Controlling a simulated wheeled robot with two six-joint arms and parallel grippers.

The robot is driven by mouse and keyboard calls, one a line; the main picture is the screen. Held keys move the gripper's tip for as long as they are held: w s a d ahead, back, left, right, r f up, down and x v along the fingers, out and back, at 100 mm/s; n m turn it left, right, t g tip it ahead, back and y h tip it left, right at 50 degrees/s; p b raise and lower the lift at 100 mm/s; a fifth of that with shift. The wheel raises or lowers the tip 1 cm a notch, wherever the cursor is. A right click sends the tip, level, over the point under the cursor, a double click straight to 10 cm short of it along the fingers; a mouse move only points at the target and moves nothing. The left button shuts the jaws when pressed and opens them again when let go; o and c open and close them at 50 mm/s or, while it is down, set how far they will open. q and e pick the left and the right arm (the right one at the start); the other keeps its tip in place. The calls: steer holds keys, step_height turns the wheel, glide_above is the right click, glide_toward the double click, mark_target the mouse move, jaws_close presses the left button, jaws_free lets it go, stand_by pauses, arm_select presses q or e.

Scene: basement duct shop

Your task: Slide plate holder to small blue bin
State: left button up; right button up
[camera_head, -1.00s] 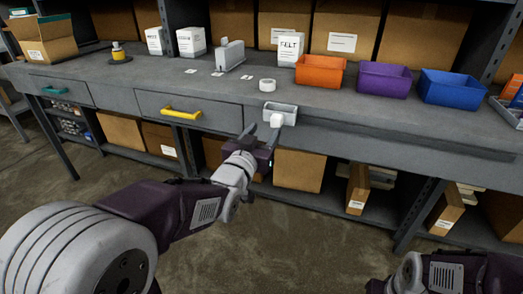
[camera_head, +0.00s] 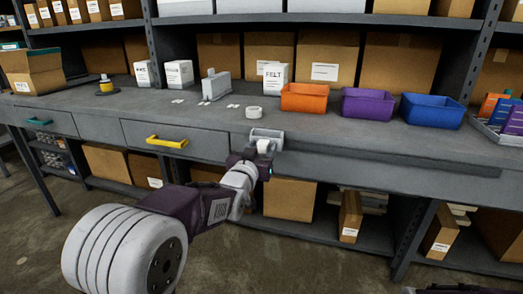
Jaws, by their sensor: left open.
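The small blue bin (camera_head: 431,112) stands on the bench to the right, the rightmost of three coloured bins. My right gripper is not in view.
An orange bin (camera_head: 304,98) and a purple bin (camera_head: 367,105) stand left of the blue one. A white tape roll (camera_head: 254,113), a grey upright block (camera_head: 215,86) and white boxes are behind. A yellow drawer handle (camera_head: 166,142) sticks out. The bench (camera_head: 350,140) is clear before the bins.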

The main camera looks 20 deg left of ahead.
arm_select(q)
jaws_close()
stand_by(1.4)
